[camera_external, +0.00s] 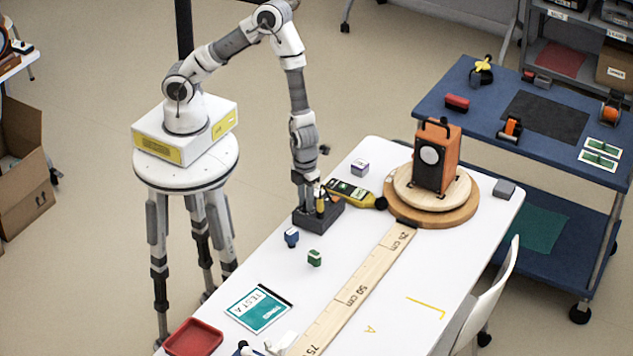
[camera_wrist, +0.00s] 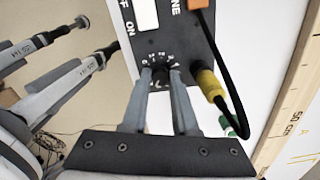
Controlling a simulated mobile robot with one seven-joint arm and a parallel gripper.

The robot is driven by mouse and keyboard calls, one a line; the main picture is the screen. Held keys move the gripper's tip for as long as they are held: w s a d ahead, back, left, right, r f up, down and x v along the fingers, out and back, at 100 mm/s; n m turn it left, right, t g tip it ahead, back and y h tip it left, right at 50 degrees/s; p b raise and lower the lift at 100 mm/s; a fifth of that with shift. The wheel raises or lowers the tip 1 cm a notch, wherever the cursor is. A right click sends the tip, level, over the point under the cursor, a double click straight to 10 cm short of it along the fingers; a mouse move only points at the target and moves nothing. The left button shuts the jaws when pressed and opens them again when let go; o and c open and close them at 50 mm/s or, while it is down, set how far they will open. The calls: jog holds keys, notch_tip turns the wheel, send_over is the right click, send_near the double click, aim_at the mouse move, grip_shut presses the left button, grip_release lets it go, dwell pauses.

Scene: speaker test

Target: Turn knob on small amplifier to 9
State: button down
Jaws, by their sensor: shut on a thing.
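The small amplifier (camera_external: 322,222) is a dark box on the white table, below my gripper (camera_external: 312,196) in the external view. In the wrist view its black panel (camera_wrist: 178,42) shows a white switch marked ON and OFF and a dial of small white numbers. My gripper (camera_wrist: 161,78) is shut on the black knob (camera_wrist: 160,84), one finger on each side. The fingers hide part of the knob, and I cannot read its setting. A yellow plug (camera_wrist: 209,84) with a black cable sits in the panel, right of the knob.
An orange speaker (camera_external: 437,158) stands on a round wooden turntable (camera_external: 465,212). Blue (camera_external: 291,237) and green (camera_external: 314,258) blocks stand in front.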

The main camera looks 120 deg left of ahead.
dwell(0.3)
jog(key=c, duration=0.7)
grip_release()
notch_tip(320, 180, up, 17)
jog(key=p, duration=0.4)
jog(key=shift+r, duration=0.2)
jog(key=s+d+r+n+t, duration=0.1)
jog(key=s+r+n+t, duration=0.1)
jog(key=s+r+n, duration=0.3)
jog(key=s+d+r+n+t, duration=0.1)
jog(key=s+d+r+n, duration=0.1)
jog(key=s+r+n, duration=0.4)
jog(key=s+d+r+n+t, duration=0.1)
jog(key=s+r+n, duration=0.4)
jog(key=r+n, duration=0.5)
jog(key=shift+s+d+r+t, duration=0.1)
jog(key=shift+d+r+t, duration=0.1)
jog(key=shift+r+t, duration=0.3)
jog(key=shift+s+d+r+t, duration=0.1)
jog(key=shift+d+r+t, duration=0.15)
jog(key=shift+r, duration=0.45)
